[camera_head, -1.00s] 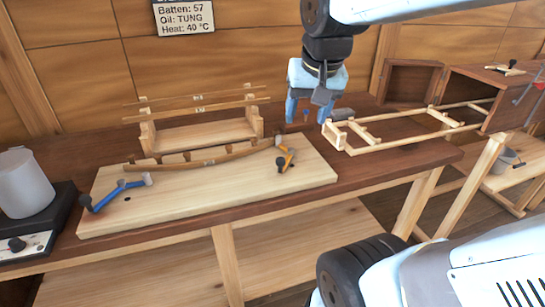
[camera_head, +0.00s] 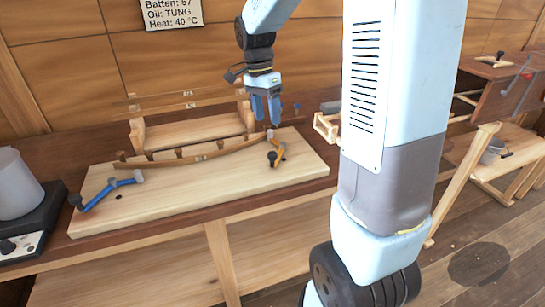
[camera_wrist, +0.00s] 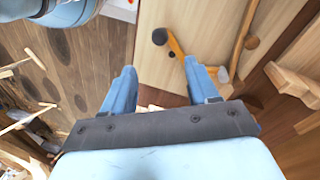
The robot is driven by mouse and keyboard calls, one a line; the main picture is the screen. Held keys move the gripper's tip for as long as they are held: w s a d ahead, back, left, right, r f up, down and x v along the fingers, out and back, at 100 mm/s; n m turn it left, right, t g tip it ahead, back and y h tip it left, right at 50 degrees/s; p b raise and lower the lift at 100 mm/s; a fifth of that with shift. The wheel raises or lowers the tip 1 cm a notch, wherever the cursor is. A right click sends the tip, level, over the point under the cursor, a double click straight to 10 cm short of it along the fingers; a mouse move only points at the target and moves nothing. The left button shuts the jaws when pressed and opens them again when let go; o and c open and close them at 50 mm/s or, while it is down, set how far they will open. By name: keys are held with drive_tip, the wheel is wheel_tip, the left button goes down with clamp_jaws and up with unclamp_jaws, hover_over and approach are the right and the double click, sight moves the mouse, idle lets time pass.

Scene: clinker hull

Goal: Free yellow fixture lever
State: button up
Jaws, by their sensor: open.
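The yellow fixture lever (camera_head: 279,151) sits at the right end of the pale wooden board (camera_head: 200,193), with a dark knob at its near end. In the wrist view the yellow lever (camera_wrist: 176,46) lies beyond my fingers, at upper centre, with its knob to the left. My gripper (camera_head: 267,122) points down just above and behind the lever; in the wrist view its blue fingers (camera_wrist: 160,92) are apart with nothing between them. A curved wooden batten (camera_head: 205,156) runs across the board, its right end near the lever. A blue lever (camera_head: 107,191) is at the board's left end.
A wooden rack (camera_head: 195,132) holding thin strips stands behind the board. A grey pot (camera_head: 22,183) on a dark heater stands at the left. My arm hides much of the bench's right side. A bucket (camera_head: 491,150) stands at far right.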

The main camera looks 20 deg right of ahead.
sight(273, 154)
drive_tip(key=f, duration=0.4)
drive_tip(key=s+f, duration=0.1)
drive_tip(key=f, duration=0.4)
drive_tip(key=s+d+f, duration=0.1)
drive_tip(key=f, duration=0.4)
drive_tip(key=shift+s, duration=0.1)
